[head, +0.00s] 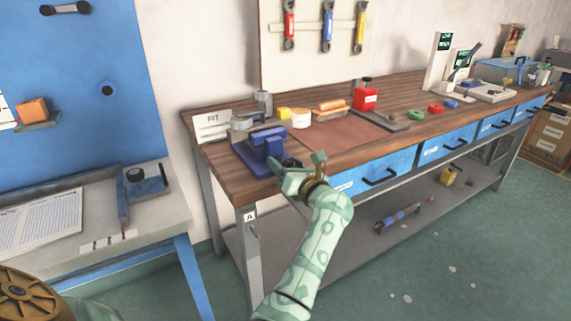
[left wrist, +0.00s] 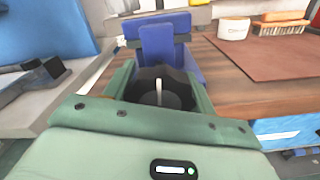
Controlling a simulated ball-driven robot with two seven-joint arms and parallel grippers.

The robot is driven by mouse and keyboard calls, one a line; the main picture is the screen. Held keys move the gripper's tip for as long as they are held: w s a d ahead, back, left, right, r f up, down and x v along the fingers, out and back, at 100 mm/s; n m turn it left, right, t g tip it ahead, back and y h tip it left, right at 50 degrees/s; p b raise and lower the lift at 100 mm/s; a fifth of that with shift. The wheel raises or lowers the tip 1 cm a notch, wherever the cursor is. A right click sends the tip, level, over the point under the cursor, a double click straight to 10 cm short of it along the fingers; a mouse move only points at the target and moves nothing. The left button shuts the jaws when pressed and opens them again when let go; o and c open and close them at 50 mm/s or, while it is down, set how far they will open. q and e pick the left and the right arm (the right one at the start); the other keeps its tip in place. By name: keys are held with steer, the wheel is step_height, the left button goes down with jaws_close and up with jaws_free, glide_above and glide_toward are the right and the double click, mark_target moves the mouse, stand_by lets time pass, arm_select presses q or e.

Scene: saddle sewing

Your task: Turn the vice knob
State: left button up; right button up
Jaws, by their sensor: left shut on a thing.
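The blue vice (head: 264,147) stands at the left front corner of the wooden workbench. Its blue jaw block also shows in the left wrist view (left wrist: 158,45). A dark knob (left wrist: 160,92) with a pale upright line on it sits on the vice's near side. My left gripper (head: 293,168) is at the front of the vice, its green fingers on both sides of the knob and shut on it. The fingers and palm hide part of the knob. My right gripper is in neither view.
On the workbench (head: 225,157) are a brown mat (head: 345,137), a white jar (head: 300,118), a brush (head: 331,106) and a red box (head: 365,98). A grey side table (head: 100,217) stands at left. Blue drawers (head: 374,172) line the bench front.

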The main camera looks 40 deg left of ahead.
arm_select(q)
steer(key=shift+r+m+p, duration=0.25)
steer(key=shift+m+p, duration=0.75)
steer(key=shift+m, duration=0.2)
steer(key=m+p, duration=0.3)
steer(key=m, duration=0.1)
steer(key=m+p, duration=0.2)
steer(key=m, duration=0.2)
steer(key=shift+f, duration=0.15)
steer(key=m+p, duration=0.1)
steer(key=m, duration=0.3)
steer(key=shift+d+m+p, duration=0.1)
steer(key=shift+m+p, duration=0.2)
steer(key=shift+p, duration=0.05)
steer(key=m+p, duration=0.1)
steer(key=m, duration=0.3)
steer(key=shift+f+m, duration=0.15)
steer(key=shift+m, duration=0.15)
steer(key=m+p, duration=0.1)
steer(key=m, duration=0.3)
steer(key=shift+m, duration=0.3)
steer(key=m, duration=0.4)
steer(key=shift+f, duration=0.1)
steer(key=shift+m+p, duration=0.35)
steer(key=shift+m, duration=1.85)
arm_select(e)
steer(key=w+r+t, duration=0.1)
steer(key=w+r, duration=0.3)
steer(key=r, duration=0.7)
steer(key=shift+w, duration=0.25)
